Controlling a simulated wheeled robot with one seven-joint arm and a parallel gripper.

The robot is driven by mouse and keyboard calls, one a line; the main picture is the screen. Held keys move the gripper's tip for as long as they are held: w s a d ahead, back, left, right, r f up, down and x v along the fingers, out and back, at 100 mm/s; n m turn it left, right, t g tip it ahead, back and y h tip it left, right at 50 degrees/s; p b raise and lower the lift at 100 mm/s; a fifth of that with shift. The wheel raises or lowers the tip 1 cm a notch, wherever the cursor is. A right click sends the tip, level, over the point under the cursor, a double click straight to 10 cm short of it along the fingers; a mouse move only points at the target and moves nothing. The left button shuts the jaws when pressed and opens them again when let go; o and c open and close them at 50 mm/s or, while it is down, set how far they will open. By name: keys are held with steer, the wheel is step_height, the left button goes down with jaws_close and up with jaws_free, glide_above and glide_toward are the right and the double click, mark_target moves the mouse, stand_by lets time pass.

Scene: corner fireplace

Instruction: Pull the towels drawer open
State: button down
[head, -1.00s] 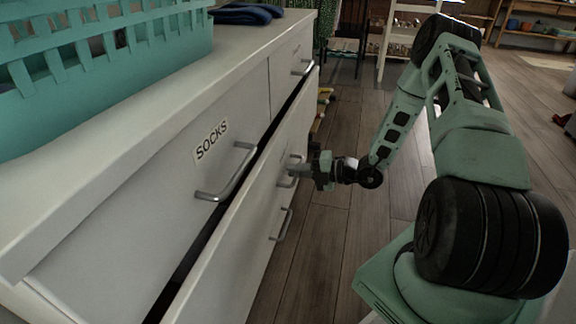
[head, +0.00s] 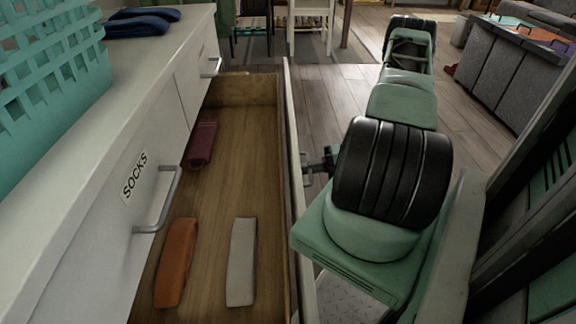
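A wide drawer (head: 225,180) below the one labelled SOCKS stands far open in the head view. I see its bare wooden floor and the top edge of its white front (head: 291,130). A dark red folded cloth (head: 202,143), an orange one (head: 176,262) and a pale grey one (head: 241,262) lie inside. No towels label shows; the outer face of the front is turned away. My gripper (head: 310,166) is just outside the drawer front, around handle height. My arm hides part of it, and its finger opening cannot be made out.
The white dresser (head: 105,150) carries a teal basket (head: 50,90) and folded blue cloths (head: 140,22). The SOCKS drawer (head: 118,235) is shut, its handle (head: 160,200) sticking out. Wooden floor (head: 345,95) is free beyond the drawer. A grey sofa-like block (head: 500,75) stands at the right.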

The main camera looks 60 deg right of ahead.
steer(key=shift+f+v, duration=0.2)
steer(key=shift+v, duration=0.65)
steer(key=shift+f+v, duration=0.15)
steer(key=shift+v, duration=0.65)
steer(key=shift+s+d, duration=0.1)
steer(key=c, duration=1.6)
jaws_free()
steer(key=shift+o, duration=0.2)
steer(key=p+v, duration=0.2)
steer(key=v, duration=1.5)
steer(key=shift+s, duration=0.15)
steer(key=shift+s+d+f, duration=0.1)
steer(key=shift+d, duration=0.05)
